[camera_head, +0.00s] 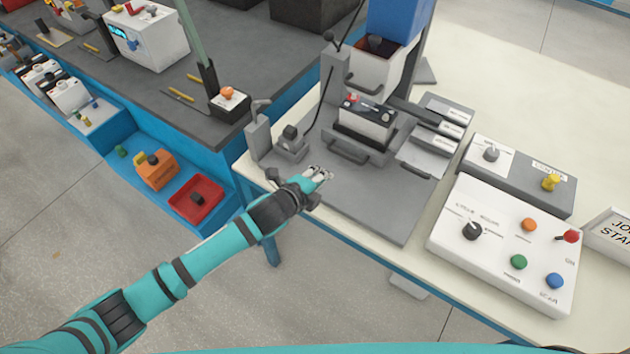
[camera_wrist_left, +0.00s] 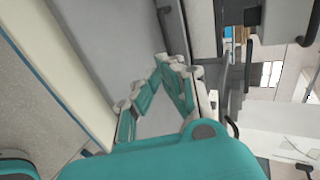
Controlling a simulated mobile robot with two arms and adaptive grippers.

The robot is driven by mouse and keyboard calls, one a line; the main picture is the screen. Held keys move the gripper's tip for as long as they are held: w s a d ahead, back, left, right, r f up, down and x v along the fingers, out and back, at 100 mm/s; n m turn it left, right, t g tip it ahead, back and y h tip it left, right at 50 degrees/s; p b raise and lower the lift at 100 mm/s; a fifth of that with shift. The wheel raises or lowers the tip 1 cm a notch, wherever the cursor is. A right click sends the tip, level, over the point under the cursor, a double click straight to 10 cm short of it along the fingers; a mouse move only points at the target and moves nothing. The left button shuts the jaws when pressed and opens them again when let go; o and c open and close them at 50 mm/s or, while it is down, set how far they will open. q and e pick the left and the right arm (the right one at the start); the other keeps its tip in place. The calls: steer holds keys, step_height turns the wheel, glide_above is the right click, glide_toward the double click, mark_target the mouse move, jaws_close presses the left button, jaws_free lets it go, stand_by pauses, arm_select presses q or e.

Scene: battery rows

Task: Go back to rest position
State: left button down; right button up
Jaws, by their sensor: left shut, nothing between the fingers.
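My left arm reaches in from the lower left in the head view. Its left gripper (camera_head: 322,176) is shut and empty, just above the near left part of a grey plate (camera_head: 395,222) on the table. In the left wrist view the teal and white fingers (camera_wrist_left: 155,85) show against the grey plate. A battery (camera_head: 367,118) with a dark top and a red cap sits in the fixture behind the gripper, apart from it. My right gripper is in neither view.
A white control box (camera_head: 500,270) with a knob and colored buttons stands at right, before a grey switch panel (camera_head: 520,178). A dark workbench (camera_head: 150,95) lies at left, with a red tray (camera_head: 183,213) below. Floor (camera_head: 60,225) is open at left.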

arm_select(q)
steer(key=s+a+n+g+y, duration=0.3)
steer(key=s+a+n+y, duration=0.1)
steer(key=s+a+n, duration=0.95)
steer(key=s+a+n+g+y, duration=0.35)
steer(key=s+a+n, duration=0.7)
steer(key=s, duration=0.65)
step_height(320, 180, down, 28)
steer(key=s+m+g, duration=0.1)
steer(key=g, duration=0.1)
steer(key=s+a+f, duration=0.3)
steer(key=s+f, duration=1.1)
steer(key=s, duration=0.2)
steer(key=shift+f+g+b, duration=0.3)
steer(key=shift+f+g, duration=0.05)
steer(key=shift+f, duration=0.05)
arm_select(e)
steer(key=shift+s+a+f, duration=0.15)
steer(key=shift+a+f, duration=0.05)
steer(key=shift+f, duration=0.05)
